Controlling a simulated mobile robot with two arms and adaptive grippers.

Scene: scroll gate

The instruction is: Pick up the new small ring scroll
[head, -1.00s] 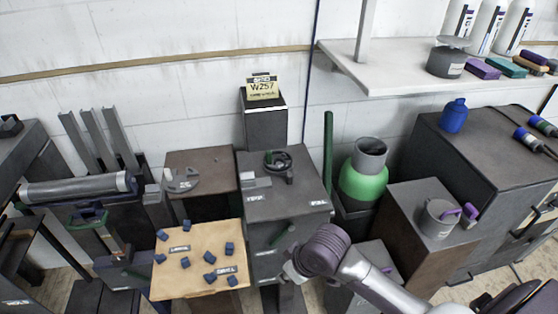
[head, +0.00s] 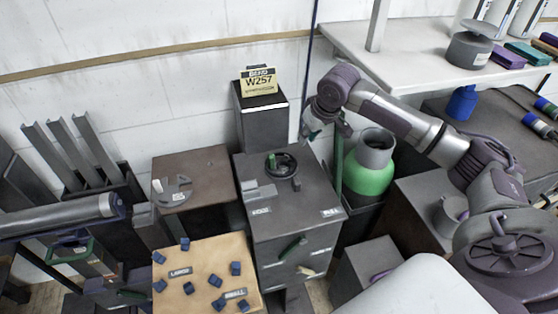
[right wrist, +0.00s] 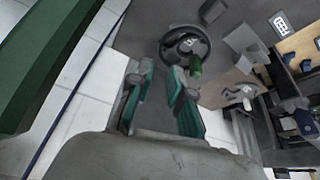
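No visible label names the new small ring scroll, so I cannot be sure which thing it is. A dark round ring piece with a green peg (head: 283,165) lies on top of the grey cabinet (head: 290,220); it also shows at the upper middle of the right wrist view (right wrist: 186,46). A grey slotted disc (head: 172,190) lies on the brown cabinet to its left. My right gripper (head: 311,124) is raised above and right of the ring piece, apart from it. Its green-padded fingers (right wrist: 162,85) are spread, with nothing between them. My left gripper is out of view.
A tan board (head: 205,270) with several blue blocks and labels LARGE and SMALL is at the front. Behind the grey cabinet stands a post with a W257 sign (head: 260,84).

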